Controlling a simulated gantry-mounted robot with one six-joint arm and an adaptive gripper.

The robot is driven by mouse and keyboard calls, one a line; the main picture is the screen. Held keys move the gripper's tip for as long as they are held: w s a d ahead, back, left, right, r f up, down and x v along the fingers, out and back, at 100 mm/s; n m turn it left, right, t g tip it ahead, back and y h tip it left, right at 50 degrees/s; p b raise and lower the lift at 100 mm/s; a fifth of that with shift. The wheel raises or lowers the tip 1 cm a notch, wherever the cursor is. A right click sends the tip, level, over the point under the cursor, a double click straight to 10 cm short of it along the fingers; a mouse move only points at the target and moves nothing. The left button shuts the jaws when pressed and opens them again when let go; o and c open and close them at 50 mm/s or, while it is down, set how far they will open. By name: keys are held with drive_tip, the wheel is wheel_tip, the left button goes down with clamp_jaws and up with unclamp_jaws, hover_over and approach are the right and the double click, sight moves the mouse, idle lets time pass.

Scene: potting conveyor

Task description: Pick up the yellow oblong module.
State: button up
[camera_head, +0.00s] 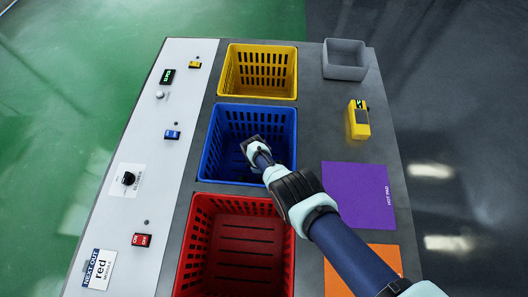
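I cannot make out a loose yellow oblong module with certainty. A yellow block-shaped device (358,122) with a dark patch and a small green display stands on the grey table at the right. The yellow basket (288,93) at the back shows no module inside. My arm reaches in from the lower right, and my gripper (249,143) is over or inside the blue basket (207,160), well left of the yellow device. The fingers are small and dark against the basket, so their opening is unclear. My arm hides part of the blue basket.
A red basket (196,215) stands in front, and a grey open bin (345,71) at the back right. A purple hot pad (352,190) and an orange pad (385,256) lie at the right. A white panel (185,100) with switches and a "NEXT OUT red" sign (98,269) runs along the left.

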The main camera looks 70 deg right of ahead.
drive_tip(key=f+b, duration=0.5)
drive_tip(key=shift+s+d+f, duration=0.1)
drive_tip(key=shift+s+d, duration=0.15)
drive_tip(key=shift+d, duration=0.1)
clamp_jaws()
drive_tip(key=shift+r, duration=0.3)
wheel_tip(320, 180, up, 20)
drive_tip(key=p, duration=2)
